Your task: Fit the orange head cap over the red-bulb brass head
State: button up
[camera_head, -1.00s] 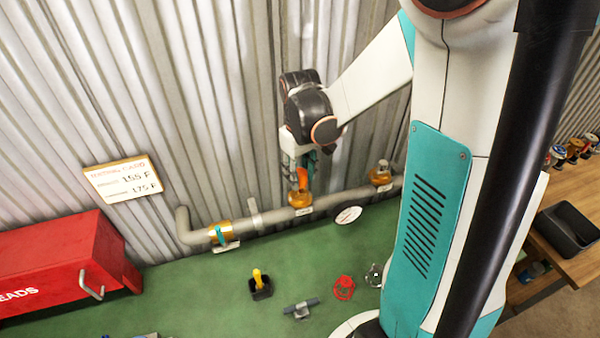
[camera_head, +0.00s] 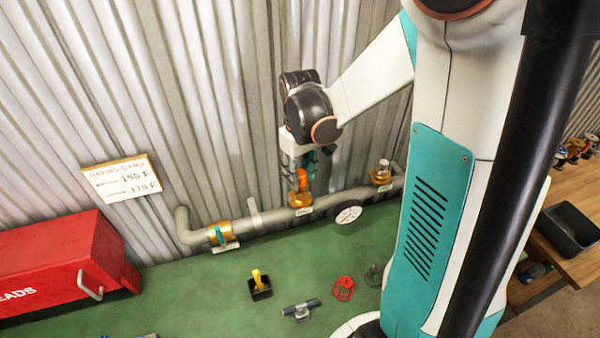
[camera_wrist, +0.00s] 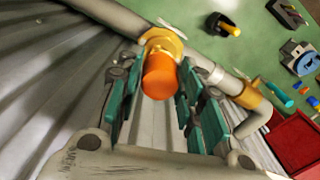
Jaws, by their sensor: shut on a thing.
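The orange head cap (camera_head: 302,180) is upright between the fingers of my gripper (camera_head: 304,166), just above the middle brass fitting (camera_head: 301,200) on the grey pipe. In the wrist view the cap (camera_wrist: 160,78) lies between the teal fingers of my gripper (camera_wrist: 162,92), in line with the brass fitting (camera_wrist: 163,42) beyond it. My gripper is shut on the cap. I see no red bulb; the cap and fingers hide whatever is inside or beneath it. I cannot tell whether the cap touches the fitting.
The grey pipe (camera_head: 272,217) runs along the corrugated wall, with brass fittings at left (camera_head: 221,232) and right (camera_head: 382,176). A red cabinet (camera_head: 65,262) stands at left.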

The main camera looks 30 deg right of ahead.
jog(key=shift+f+b, duration=1.5)
jog(key=shift+f, duration=0.3)
jog(key=o, duration=0.8)
jog(key=shift+c, duration=0.2)
notch_tip(320, 180, up, 12)
jog(key=shift+a+f+b, duration=0.25)
jog(key=shift+a+b, duration=0.05)
jog(key=shift+b, duration=0.4)
jog(key=s+a+f+t+b, duration=0.3)
jog(key=s+f+b, duration=0.3)
jog(key=f+b, duration=0.2)
jog(key=s+a+f+m+t+b, duration=0.1)
jog(key=s+a+f+t+b, duration=0.3)
jog(key=s+a+f+b, duration=0.2)
notch_tip(320, 180, down, 2)
jog(key=b, duration=0.3)
jog(key=shift+s+a, duration=0.15)
